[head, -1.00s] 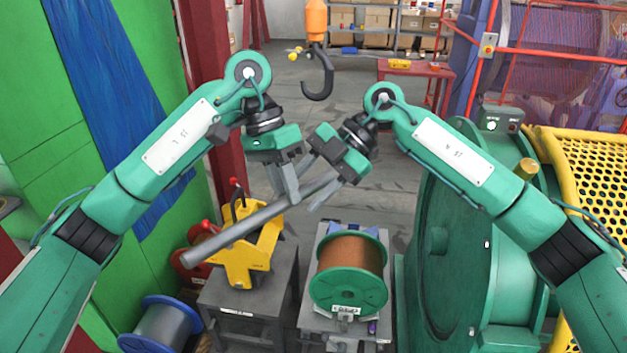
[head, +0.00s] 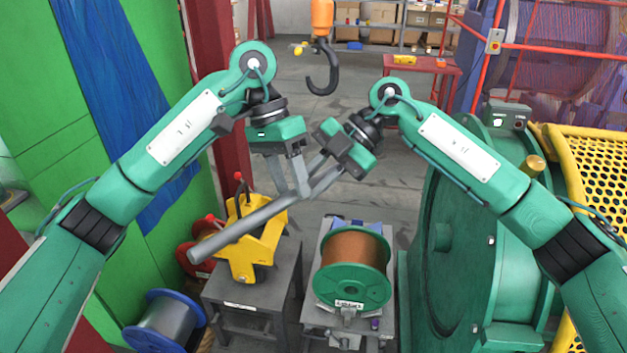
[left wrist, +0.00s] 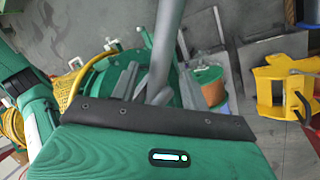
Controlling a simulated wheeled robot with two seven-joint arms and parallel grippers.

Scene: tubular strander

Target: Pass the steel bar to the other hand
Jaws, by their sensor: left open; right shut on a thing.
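The steel bar (head: 240,227) is a long grey rod, held slanting in the air in the head view, its lower end toward the left above the yellow fixture. My right gripper (head: 318,178) is shut on the bar near its upper right end. My left gripper (head: 298,190) is open and points down at the bar just left of the right gripper, with its fingers at the bar. In the left wrist view the bar (left wrist: 167,40) runs up from the left gripper's fingers (left wrist: 155,85). Whether the left fingers touch it I cannot tell.
A yellow fixture (head: 243,262) stands on a grey stand, beside a copper-wound spool (head: 352,265) on another stand. A blue-rimmed spool (head: 165,322) is at lower left. An orange hoist with a black hook (head: 322,75) hangs behind. A large green machine drum (head: 450,250) is on the right.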

